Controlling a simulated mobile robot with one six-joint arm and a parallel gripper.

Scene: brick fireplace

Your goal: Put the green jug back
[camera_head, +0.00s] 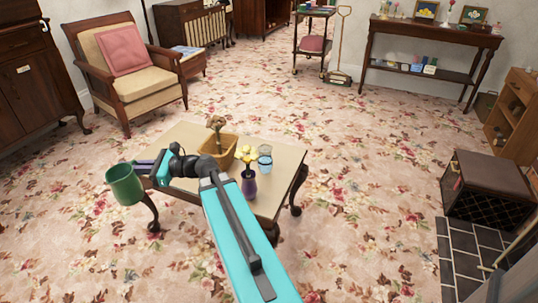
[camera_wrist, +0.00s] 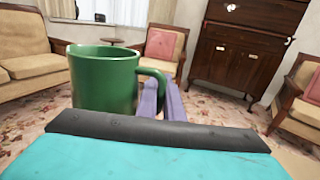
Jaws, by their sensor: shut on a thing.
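The green jug (camera_head: 125,184) is held in the air just left of the low table (camera_head: 282,165) in the head view. It looks upright or slightly tilted. My gripper (camera_head: 144,168) is shut on its handle with purple fingers. In the wrist view the jug (camera_wrist: 103,80) fills the left middle, and its handle meets the fingers (camera_wrist: 168,98). The exact contact on the handle is partly hidden by my wrist. Whether the jug holds anything cannot be seen.
On the low table stand a wicker basket (camera_head: 228,152), a purple vase (camera_head: 249,184) with yellow flowers and a glass (camera_head: 265,158). An armchair (camera_head: 130,75) and dark cabinet (camera_head: 32,85) are behind left. A side table (camera_head: 435,35) stands back right. Carpet between is clear.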

